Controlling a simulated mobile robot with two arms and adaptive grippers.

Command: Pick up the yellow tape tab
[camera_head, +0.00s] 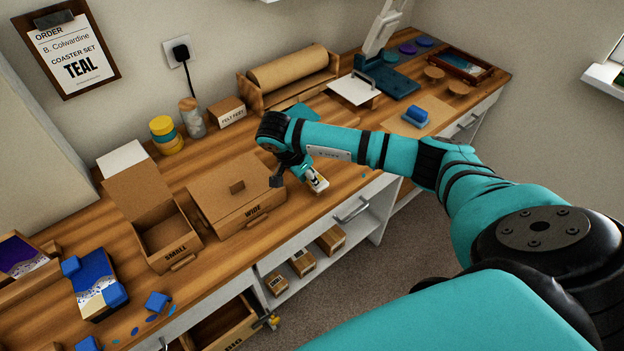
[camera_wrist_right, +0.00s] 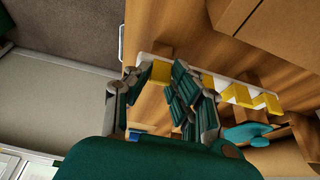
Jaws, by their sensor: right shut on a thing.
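Several yellow tape tabs sit along a white strip (camera_wrist_right: 224,84) on the wooden bench in the right wrist view. One yellow tape tab (camera_wrist_right: 160,72) is at the strip's end, between the fingertips of my right gripper (camera_wrist_right: 165,85). The gripper is shut on this tab, and the fingers partly cover the strip. In the head view, my right gripper (camera_head: 287,175) is low over the bench's front edge, beside the white strip (camera_head: 317,181). The held tab is too small to make out there. My left gripper is not in view.
The cardboard box marked WIDE (camera_head: 237,197) stands just left of the right gripper. An open box marked SMALL (camera_head: 172,238) is farther left. A long brown roll (camera_head: 288,70) lies in a wooden holder behind. Open shelves with small boxes (camera_head: 303,262) are below the bench.

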